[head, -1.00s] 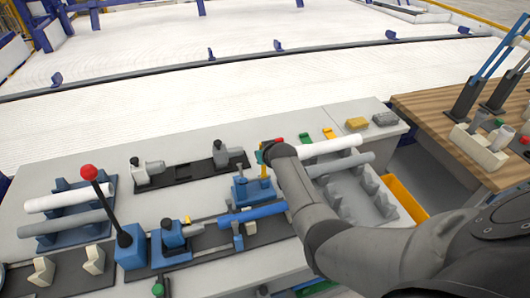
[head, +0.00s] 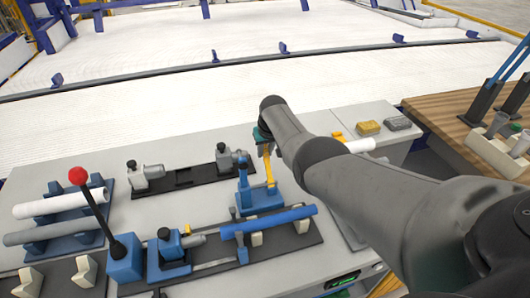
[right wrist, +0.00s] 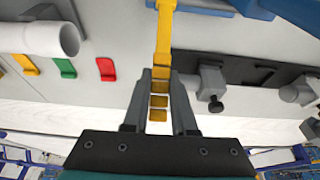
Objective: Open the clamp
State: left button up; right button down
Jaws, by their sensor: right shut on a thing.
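The blue clamp (head: 258,199) stands behind the blue pipe (head: 268,221) on the dark base plate, and its yellow handle (head: 269,172) points up. My right gripper (head: 264,137) is at the top of this handle, its fingers largely hidden by my own arm. In the right wrist view the gripper (right wrist: 159,100) is shut on the yellow handle (right wrist: 163,40), which runs between the two dark fingers. A blue part of the clamp stands raised beside the handle in the head view. The blue pipe lies along its supports. My left gripper is not in view.
A red-knobbed lever (head: 99,215) rises left of the clamp. White and grey pipes (head: 58,203) lie on a rack at far left. Grey toggle clamps (head: 222,160) stand behind. A white pipe end (right wrist: 60,38) is near my right gripper. My right arm covers the right side.

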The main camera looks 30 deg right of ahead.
dwell(0.5)
jog(key=c, duration=0.7)
grip_release()
jog(key=shift+s+r+p, duration=0.1)
jog(key=shift+r+p, duration=0.4)
jog(key=shift+p, duration=0.05)
jog(key=p+v, duration=0.4)
jog(key=shift+r, duration=0.2)
notch_tip(320, 180, up, 8)
jog(key=p, duration=0.2)
send_over(269, 172)
jog(key=shift+s+r, duration=0.3)
jog(key=shift+r, duration=0.25)
